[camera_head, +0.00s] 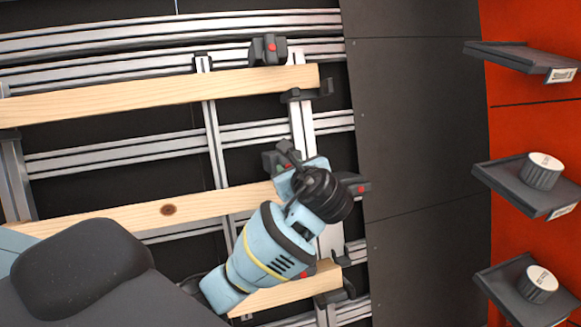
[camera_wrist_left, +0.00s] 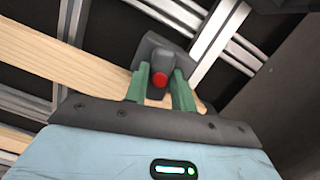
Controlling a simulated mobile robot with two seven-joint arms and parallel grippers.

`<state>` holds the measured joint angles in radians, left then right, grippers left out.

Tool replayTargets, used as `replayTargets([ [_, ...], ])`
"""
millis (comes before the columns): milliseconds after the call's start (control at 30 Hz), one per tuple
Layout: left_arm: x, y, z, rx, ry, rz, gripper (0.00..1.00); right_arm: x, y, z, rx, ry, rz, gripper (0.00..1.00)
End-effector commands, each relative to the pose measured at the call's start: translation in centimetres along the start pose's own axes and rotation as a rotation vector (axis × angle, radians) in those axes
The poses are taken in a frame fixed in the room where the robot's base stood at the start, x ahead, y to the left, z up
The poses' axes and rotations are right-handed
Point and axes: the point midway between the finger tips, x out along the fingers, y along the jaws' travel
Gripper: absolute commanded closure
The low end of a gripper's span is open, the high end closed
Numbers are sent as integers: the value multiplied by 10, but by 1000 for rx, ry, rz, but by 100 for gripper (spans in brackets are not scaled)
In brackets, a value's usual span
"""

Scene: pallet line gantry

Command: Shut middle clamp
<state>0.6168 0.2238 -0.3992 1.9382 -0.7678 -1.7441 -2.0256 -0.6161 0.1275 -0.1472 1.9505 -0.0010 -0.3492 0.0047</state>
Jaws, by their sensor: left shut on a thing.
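The middle clamp (camera_wrist_left: 159,78) is dark with a red tip and shows in the left wrist view between my two green fingers. My left gripper (camera_wrist_left: 161,90) is shut on it. In the head view my left gripper (camera_head: 281,163) reaches the right end of the middle wooden beam (camera_head: 150,212). My pale blue wrist and black joint hide much of the clamp and the beam end there. I cannot tell whether the clamp is open or shut. My right gripper does not show in either view.
Another clamp (camera_head: 268,49) with a red tip sits above the upper wooden beam (camera_head: 170,90). A lower beam (camera_head: 290,290) lies partly behind my arm. Metal rails cross behind. Dark shelves (camera_head: 520,186) with white round items stand on the right against a red panel.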

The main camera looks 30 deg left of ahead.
Motion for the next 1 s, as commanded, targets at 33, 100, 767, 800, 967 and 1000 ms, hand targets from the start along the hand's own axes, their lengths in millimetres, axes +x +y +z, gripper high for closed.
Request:
replayTargets([
  [33, 0, 0, 0, 27, 0, -6, 100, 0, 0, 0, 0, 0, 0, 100],
  [100, 0, 0, 0, 47, 1, -9, 100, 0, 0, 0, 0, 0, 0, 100],
  [767, 0, 0, 0, 310, 1, -48, 100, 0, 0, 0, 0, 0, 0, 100],
  [800, 0, 0, 0, 310, 1, -48, 100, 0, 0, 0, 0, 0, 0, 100],
  [967, 0, 0, 0, 309, 1, -47, 60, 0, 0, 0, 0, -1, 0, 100],
  [1000, 0, 0, 0, 308, 1, -47, 58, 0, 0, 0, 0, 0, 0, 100],
])
